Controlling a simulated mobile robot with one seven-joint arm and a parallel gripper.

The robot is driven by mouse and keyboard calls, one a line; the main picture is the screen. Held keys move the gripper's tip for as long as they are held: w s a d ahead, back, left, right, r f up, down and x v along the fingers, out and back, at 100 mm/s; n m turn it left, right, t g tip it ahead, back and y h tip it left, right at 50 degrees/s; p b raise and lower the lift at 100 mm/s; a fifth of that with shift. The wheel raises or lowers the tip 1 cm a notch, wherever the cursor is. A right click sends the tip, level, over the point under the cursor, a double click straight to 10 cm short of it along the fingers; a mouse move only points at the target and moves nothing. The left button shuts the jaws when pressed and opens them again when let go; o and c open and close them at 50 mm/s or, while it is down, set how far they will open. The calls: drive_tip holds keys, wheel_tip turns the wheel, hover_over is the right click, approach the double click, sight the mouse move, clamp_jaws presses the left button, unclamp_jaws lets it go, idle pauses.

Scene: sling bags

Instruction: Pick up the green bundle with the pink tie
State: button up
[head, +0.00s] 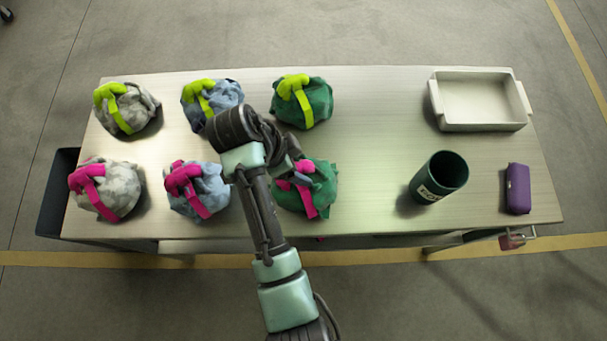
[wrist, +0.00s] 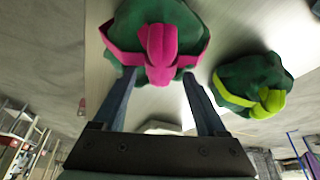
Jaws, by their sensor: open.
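The green bundle with the pink tie (head: 322,188) sits on the table in the front row, right of the blue-grey one. My arm partly covers it in the head view. In the wrist view the green bundle (wrist: 192,22) is at the top centre, with its pink tie (wrist: 160,50) facing my gripper. My gripper (wrist: 158,85) is open and empty, its two fingers on either side below the pink knot. I cannot tell whether a fingertip touches the bundle. In the head view my gripper (head: 298,172) is mostly hidden by the wrist.
A green bundle with a lime tie (head: 318,103) stands behind it; a blue-grey bundle with a pink tie (head: 207,190) is close on its left. A dark green bin (head: 445,175), white tray (head: 480,127) and purple case (head: 518,188) are at right. Table between is clear.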

clamp_jaws()
idle(0.4)
idle(1.0)
